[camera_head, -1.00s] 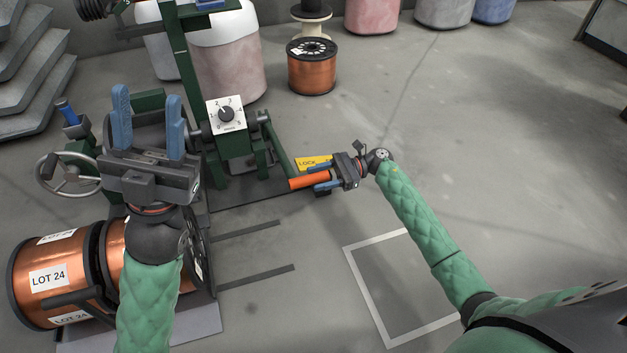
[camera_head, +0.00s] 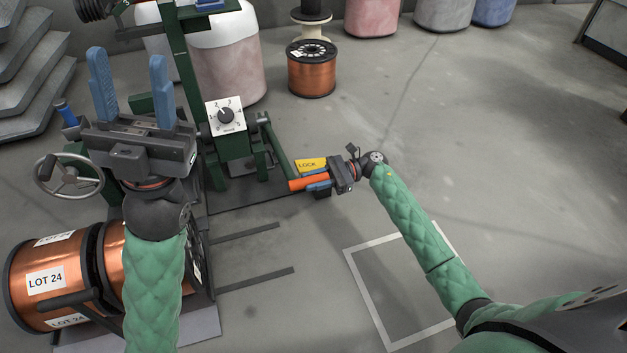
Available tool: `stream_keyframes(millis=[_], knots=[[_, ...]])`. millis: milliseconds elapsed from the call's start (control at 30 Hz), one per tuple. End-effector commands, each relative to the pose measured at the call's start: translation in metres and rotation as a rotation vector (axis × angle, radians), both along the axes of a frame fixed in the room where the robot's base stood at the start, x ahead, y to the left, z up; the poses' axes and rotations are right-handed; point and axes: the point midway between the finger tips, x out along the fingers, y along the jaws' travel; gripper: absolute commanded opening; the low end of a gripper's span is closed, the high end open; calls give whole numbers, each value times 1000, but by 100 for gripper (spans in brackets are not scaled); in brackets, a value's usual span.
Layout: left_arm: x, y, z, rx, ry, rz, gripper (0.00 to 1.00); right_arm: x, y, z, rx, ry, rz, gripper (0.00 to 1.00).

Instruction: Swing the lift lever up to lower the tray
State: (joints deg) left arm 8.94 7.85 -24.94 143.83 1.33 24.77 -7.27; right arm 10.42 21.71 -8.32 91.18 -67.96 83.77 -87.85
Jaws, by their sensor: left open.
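A green lever with an orange handle (camera_head: 297,185) hangs low from the green stand (camera_head: 236,160), its handle pointing right. No lettering shows which lever is the lift lever. My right gripper (camera_head: 317,181) is at the outer end of this handle, its blue fingers closed against it. My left gripper (camera_head: 133,92) is open and empty, fingers pointing away, in front of the stand's left part. It hides part of the stand. A grey plate (camera_head: 205,322), possibly the tray, shows at the copper LOT 24 spools (camera_head: 45,285), partly hidden by my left arm.
A yellow LOCK plate (camera_head: 311,164) sits just behind the handle. A handwheel (camera_head: 70,176) and blue-tipped lever (camera_head: 68,114) stand left. A dial (camera_head: 226,115) faces me. A copper spool (camera_head: 312,72) stands behind. The floor at right is open, with a white outline (camera_head: 375,310).

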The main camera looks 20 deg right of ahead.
Motion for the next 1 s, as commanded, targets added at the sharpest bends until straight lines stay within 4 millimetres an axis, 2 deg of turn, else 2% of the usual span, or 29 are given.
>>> stream_keyframes(millis=[267,533,600,1000], knots=[[1,0,-3,0,12,-2,44,0,0,1,0,1,0,0],[4,1,-7,21,36,-11,44,3,0,12,0,18,0,0],[9,3,-32,63,102,-8,44,4,0,16,0,27,0,0],[11,11,-105,193,333,-46,44,13,0,47,-3,96,0,0]])
